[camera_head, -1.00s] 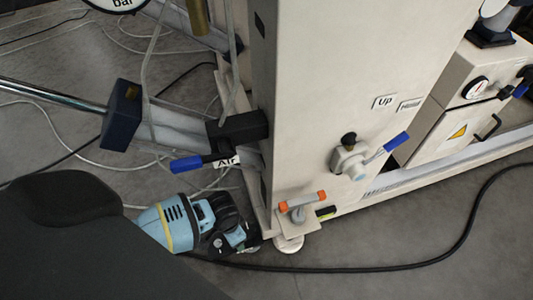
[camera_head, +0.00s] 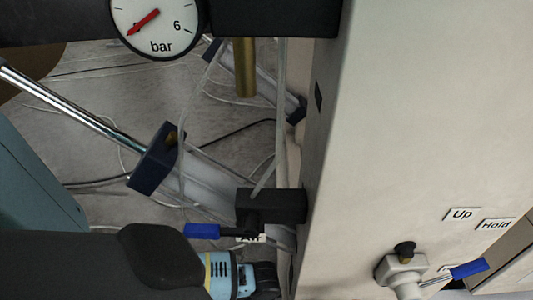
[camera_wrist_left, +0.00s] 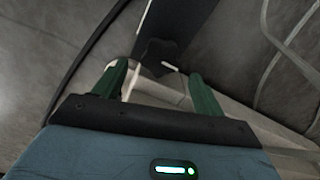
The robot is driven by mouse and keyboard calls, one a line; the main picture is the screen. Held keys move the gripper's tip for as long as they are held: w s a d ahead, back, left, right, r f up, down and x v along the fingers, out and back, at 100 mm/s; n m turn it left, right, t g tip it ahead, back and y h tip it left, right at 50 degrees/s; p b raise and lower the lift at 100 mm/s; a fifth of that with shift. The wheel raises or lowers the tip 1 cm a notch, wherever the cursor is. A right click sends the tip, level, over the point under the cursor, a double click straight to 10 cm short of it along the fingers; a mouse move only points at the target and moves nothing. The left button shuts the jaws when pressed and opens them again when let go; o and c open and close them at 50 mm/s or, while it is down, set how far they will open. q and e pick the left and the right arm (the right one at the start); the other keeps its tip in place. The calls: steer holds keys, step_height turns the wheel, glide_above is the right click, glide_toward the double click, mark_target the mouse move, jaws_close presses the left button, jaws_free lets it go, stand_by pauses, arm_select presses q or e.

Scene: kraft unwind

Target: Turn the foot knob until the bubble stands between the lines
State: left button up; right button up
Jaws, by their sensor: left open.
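The foot knob and the bubble level are outside the head view now, and I cannot make out either one in the left wrist view. My left arm comes in at the bottom left of the head view, and its light blue wrist is cut off by the lower edge. In the left wrist view my left gripper (camera_wrist_left: 159,84) is open, with its two green fingers apart and nothing seen between them. A dark flat part (camera_wrist_left: 178,30) and a pale edge lie beyond the fingertips. My right gripper is not in view.
The white machine column (camera_head: 415,110) fills the right side. A valve with a blue lever (camera_head: 468,269) sits low on it, by the Up label (camera_head: 461,214) and Hold label (camera_head: 495,225). A pressure gauge (camera_head: 157,24), a dark block (camera_head: 271,206) and hoses are to its left.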

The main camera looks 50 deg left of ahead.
arm_select(q)
step_height(320, 180, down, 3)
steer(key=shift+r+b, duration=0.1)
steer(key=shift+b, duration=0.5)
steer(key=shift+f, duration=0.45)
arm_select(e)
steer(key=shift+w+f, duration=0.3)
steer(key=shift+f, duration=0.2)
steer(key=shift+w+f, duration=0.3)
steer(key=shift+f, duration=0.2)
